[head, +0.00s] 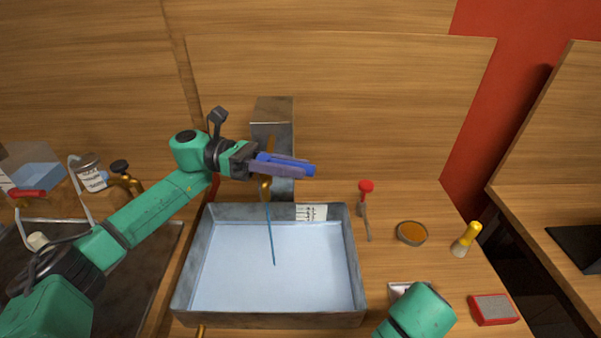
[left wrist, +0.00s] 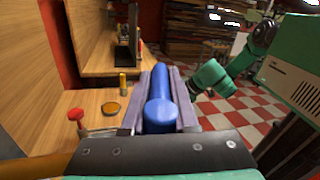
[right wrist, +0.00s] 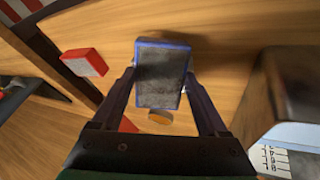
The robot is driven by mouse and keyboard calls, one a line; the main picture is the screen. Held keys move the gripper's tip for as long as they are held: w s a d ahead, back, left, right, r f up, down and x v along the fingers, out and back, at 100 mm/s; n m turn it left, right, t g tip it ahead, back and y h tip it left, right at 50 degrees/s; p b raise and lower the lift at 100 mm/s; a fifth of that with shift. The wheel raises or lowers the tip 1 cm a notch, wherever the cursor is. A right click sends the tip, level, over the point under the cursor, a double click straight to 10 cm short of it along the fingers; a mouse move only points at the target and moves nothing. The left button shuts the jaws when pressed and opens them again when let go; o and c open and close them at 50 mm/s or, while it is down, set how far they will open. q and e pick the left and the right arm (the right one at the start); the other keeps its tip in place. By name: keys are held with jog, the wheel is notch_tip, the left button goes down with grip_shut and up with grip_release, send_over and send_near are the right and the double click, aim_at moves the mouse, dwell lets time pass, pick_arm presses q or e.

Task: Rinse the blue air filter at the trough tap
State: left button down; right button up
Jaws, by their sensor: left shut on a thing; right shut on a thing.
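The trough (head: 357,265) is a shallow grey metal basin in the middle of the head view. Its tap has a grey column (head: 284,113) and a brass spout (head: 265,186), with a thin blue stream (head: 271,235) running into the trough. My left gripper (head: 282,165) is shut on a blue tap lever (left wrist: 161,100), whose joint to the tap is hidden. The air filter (right wrist: 161,75), a dark grey dirty panel with a blue rim, is between the fingers of my right gripper (right wrist: 162,88), to the side of the trough. My arm hides that gripper in the head view.
Right of the trough are a red-topped tool (head: 366,200), an orange-filled dish (head: 411,233), a yellow-handled brush (head: 467,240) and a red-grey block (head: 493,309). A jar (head: 90,172) and clear bin (head: 34,167) stand at the left. A wooden wall stands behind.

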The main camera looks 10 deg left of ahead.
pick_arm(q)
jog(key=shift+f, duration=0.1)
jog(key=c, duration=0.7)
grip_release()
pick_arm(e)
jog(key=shift+r, duration=0.1)
pick_arm(q)
notch_tip(320, 180, up, 20)
jog(key=p, duration=0.8)
jog(key=shift+p, duration=0.4)
pick_arm(e)
notch_tip(320, 180, up, 9)
jog(key=shift+f, duration=0.2)
